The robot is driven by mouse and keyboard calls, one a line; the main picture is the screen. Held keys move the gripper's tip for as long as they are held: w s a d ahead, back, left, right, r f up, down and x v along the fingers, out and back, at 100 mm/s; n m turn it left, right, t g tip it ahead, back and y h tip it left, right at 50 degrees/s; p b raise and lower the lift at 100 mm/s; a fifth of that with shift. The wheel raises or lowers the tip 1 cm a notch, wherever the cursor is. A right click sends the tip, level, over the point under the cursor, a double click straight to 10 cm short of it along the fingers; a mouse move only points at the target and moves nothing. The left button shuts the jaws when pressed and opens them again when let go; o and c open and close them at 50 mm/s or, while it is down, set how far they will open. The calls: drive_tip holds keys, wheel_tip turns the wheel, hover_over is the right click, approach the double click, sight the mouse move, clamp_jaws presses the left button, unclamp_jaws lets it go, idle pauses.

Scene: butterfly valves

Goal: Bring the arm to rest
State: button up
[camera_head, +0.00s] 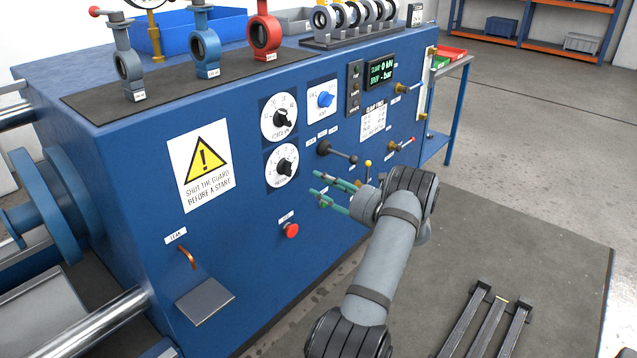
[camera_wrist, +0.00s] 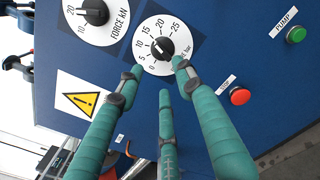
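My gripper (camera_head: 317,184) is in front of the blue machine's front panel (camera_head: 255,205), with its green fingers pointing left toward it. In the wrist view my gripper (camera_wrist: 157,70) shows several green fingers spread apart with nothing between them. It is open and empty. The black knob of the bar dial (camera_wrist: 163,48) lies beyond the fingertips; I cannot tell the exact gap to the panel. The same bar dial (camera_head: 281,165) is left of the fingers in the head view. My arm reaches up from the bottom of that view.
A red button (camera_head: 291,230) sits below the fingers, and a green button (camera_wrist: 296,34) shows in the wrist view. A black-knobbed lever (camera_head: 337,153) and several valve handles stick out nearby. Valves stand on top of the machine. Open floor (camera_head: 520,215) lies to the right.

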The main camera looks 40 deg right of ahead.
sight(291, 169)
drive_tip(key=w, duration=0.4)
drive_tip(key=w+a, duration=0.1)
drive_tip(key=w, duration=0.7)
drive_tip(key=shift+a, duration=0.3)
drive_tip(key=shift+s, duration=0.15)
